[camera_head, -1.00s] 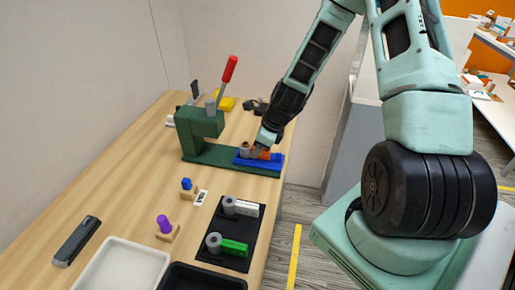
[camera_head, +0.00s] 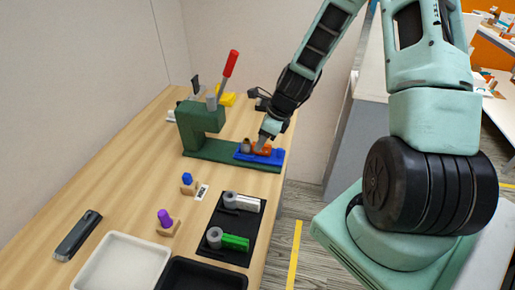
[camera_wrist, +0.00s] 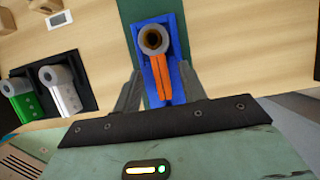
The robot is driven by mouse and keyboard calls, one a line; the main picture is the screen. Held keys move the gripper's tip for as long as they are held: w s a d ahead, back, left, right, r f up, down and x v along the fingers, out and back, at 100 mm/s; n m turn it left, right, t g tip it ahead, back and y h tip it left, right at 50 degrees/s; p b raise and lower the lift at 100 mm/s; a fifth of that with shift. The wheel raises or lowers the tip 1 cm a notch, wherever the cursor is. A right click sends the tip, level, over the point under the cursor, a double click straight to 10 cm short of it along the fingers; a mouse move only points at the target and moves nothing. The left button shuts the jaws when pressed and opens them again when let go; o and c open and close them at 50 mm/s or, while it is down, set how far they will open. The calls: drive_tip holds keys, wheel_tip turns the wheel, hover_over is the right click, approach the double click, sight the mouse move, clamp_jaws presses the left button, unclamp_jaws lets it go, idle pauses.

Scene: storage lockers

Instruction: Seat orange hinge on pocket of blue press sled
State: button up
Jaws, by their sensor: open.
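The orange hinge (camera_wrist: 160,78) lies on the blue press sled (camera_wrist: 181,55); in the wrist view its grey-brown round barrel is at the far end and its orange leaf points toward my gripper. The hinge also shows in the head view (camera_head: 262,149), on the blue sled (camera_head: 270,160) at the press's front end. My gripper (camera_wrist: 163,98) is open, with one finger on each side of the orange leaf and a visible gap to it. Whether the hinge lies fully down in the pocket cannot be told.
The green press (camera_head: 199,128) with a red-tipped lever stands behind the sled. A black mat (camera_head: 223,228) holds a white hinge and a green hinge. Small blue and purple pieces on wooden blocks, a white tray (camera_head: 113,272) and a black tray are nearer.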

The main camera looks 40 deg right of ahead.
drive_tip(key=v, duration=1.4)
drive_tip(key=shift+s+r, duration=0.2)
drive_tip(key=shift+r, duration=0.05)
drive_tip(key=s+a+r+n+g, duration=0.1)
drive_tip(key=s+a+n, duration=0.2)
drive_tip(key=a+n, duration=0.65)
drive_tip(key=s+a+r+n+g, duration=0.1)
drive_tip(key=s+a+n+g, duration=0.15)
drive_tip(key=a+n, duration=0.7)
drive_tip(key=s+a+n+h, duration=0.1)
drive_tip(key=s+a+n, duration=0.3)
drive_tip(key=s+n, duration=0.2)
drive_tip(key=s+a+r+n+h, duration=0.1)
drive_tip(key=s+a+n, duration=0.4)
drive_tip(key=n, duration=0.6)
drive_tip(key=s, duration=0.2)
drive_tip(key=shift+s+a, duration=0.25)
